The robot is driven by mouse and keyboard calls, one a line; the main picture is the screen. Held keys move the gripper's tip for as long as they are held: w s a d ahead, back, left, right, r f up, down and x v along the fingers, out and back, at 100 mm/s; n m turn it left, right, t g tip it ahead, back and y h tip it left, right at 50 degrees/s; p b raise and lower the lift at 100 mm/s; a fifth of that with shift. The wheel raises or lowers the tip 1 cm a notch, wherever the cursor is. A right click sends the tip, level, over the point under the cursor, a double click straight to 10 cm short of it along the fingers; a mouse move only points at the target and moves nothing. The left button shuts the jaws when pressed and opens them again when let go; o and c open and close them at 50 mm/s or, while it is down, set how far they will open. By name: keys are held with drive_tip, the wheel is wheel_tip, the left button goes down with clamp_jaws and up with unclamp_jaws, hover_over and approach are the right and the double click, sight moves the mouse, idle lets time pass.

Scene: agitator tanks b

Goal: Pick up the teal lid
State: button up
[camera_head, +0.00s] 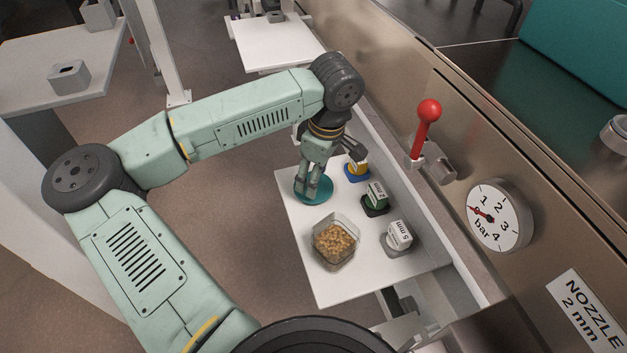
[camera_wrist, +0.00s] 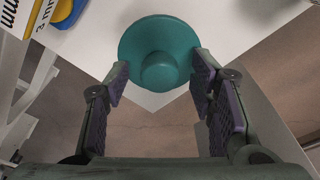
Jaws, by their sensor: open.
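The teal lid (camera_head: 314,196) is a round disc at the far left corner of the small white table (camera_head: 307,268). In the wrist view the lid (camera_wrist: 140,38) shows from above, with a round teal knob at its middle. My gripper (camera_head: 312,190) points down over the lid and partly hides it in the head view. In the wrist view my gripper (camera_wrist: 158,85) is open, with one finger on each side of the knob and a gap between finger and knob. Whether the fingertips touch the disc cannot be told.
A clear container of yellowish pieces (camera_head: 335,242) stands near the lid. Labelled blocks with blue (camera_head: 356,170), green (camera_head: 376,198) and grey (camera_head: 398,238) bases line the table's right side. A red-knobbed lever (camera_head: 425,128) and a gauge (camera_head: 499,215) are on the metal wall.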

drive_tip(key=shift+f, duration=0.35)
drive_tip(key=shift+c, duration=0.3)
clamp_jaws()
drive_tip(key=shift+a+r, duration=0.1)
drive_tip(key=shift+a+r+b, duration=0.1)
drive_tip(key=shift+b, duration=0.45)
drive_tip(key=r, duration=0.2)
drive_tip(key=r+b, duration=0.1)
drive_tip(key=r, duration=0.1)
drive_tip(key=r+b, duration=0.1)
drive_tip(key=r, duration=0.1)
drive_tip(key=shift+s+a+r, duration=0.1)
drive_tip(key=shift+a+r, duration=0.15)
drive_tip(key=shift+r, duration=0.05)
drive_tip(key=s+a+b, duration=0.2)
drive_tip(key=s+a, duration=0.1)
drive_tip(key=a, duration=0.6)
drive_tip(key=s+a+b, duration=0.3)
drive_tip(key=a, duration=0.6)
